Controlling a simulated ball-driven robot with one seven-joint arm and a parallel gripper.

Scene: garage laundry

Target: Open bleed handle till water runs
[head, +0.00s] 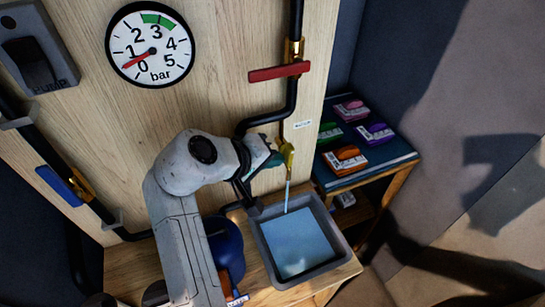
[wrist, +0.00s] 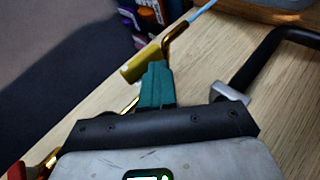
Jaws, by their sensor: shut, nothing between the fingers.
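The yellow bleed handle (head: 287,152) sits on a small brass outlet at the lower right of the wooden panel. It also shows in the wrist view (wrist: 140,63). A thin blue stream of water (head: 287,195) runs from the outlet into the grey basin (head: 335,262), which holds light blue water. The stream's top also shows in the wrist view (wrist: 203,9). My gripper (head: 272,160) is shut and empty, just left of the handle. In the wrist view, its teal fingertips (wrist: 155,70) are together at the yellow handle; whether they touch it I cannot tell.
A round gauge (head: 150,45) has its red needle at the low end. A red lever (head: 279,72) lies across the right pipe; a blue lever (head: 59,186) lies along the left pipe. A shelf (head: 370,165) with colored packets stands right. A blue round object (head: 226,250) is beside my arm.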

